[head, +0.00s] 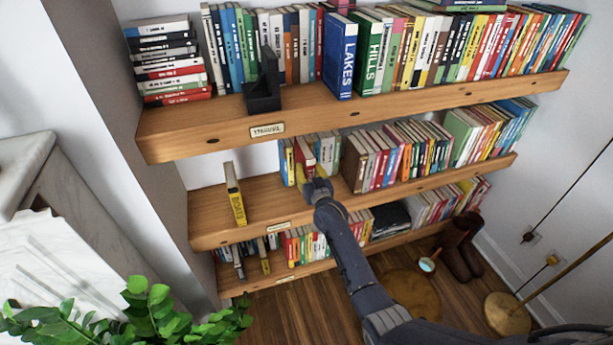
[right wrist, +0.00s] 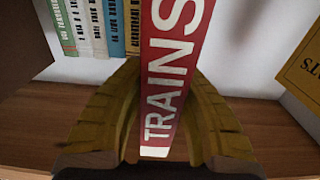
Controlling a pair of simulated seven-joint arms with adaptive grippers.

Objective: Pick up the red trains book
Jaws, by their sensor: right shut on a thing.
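The red trains book (head: 304,151) is at the middle shelf, in front of the row of books there. In the right wrist view its red spine (right wrist: 172,70) with white "TRAINS" lettering stands between my fingers. My right gripper (right wrist: 165,105) is shut on the book, one yellowish finger along each side. In the head view my right gripper (head: 314,184) is at the middle shelf's front edge and partly covers the book's lower end. I cannot tell whether the book's bottom touches the shelf. My left gripper is not in view.
A yellow book (head: 236,195) stands alone left on the middle shelf (head: 206,212). Other books (right wrist: 95,28) are close beside the held book. The upper shelf (head: 370,117) overhangs, with a black bookend (head: 263,97) on it. Bare shelf lies between the yellow book and the row.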

